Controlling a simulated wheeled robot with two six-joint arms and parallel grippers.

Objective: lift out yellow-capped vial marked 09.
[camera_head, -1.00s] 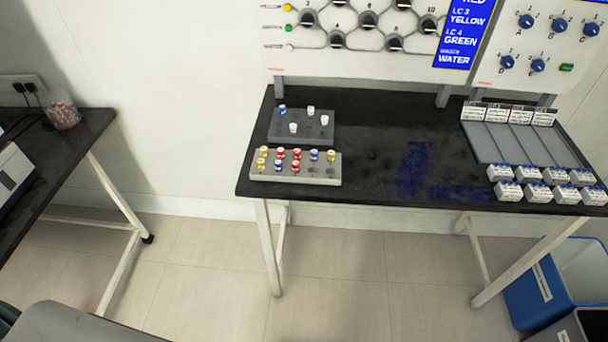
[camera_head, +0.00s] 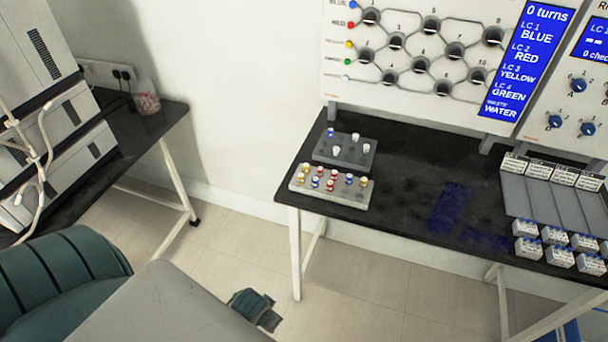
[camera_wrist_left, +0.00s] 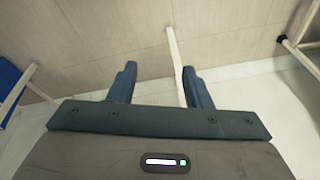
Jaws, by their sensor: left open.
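A light grey rack (camera_head: 331,187) stands at the left front of the black bench and holds several vials with yellow, red and blue caps. The yellow-capped vials (camera_head: 306,167) are at its left end, with one more (camera_head: 363,182) at its right end. Their numbers are too small to read, so I cannot tell which is 09. My left gripper (camera_wrist_left: 156,82) is open and empty in the left wrist view, over floor and a bench leg. Part of my left arm shows at the lower left of the head view. The right gripper is not in view.
A darker rack (camera_head: 345,150) with blue- and white-capped vials sits behind. A valve panel (camera_head: 420,60) rises behind the bench (camera_head: 420,180). Grey lanes (camera_head: 550,200) and several small white boxes (camera_head: 555,240) are at the right.

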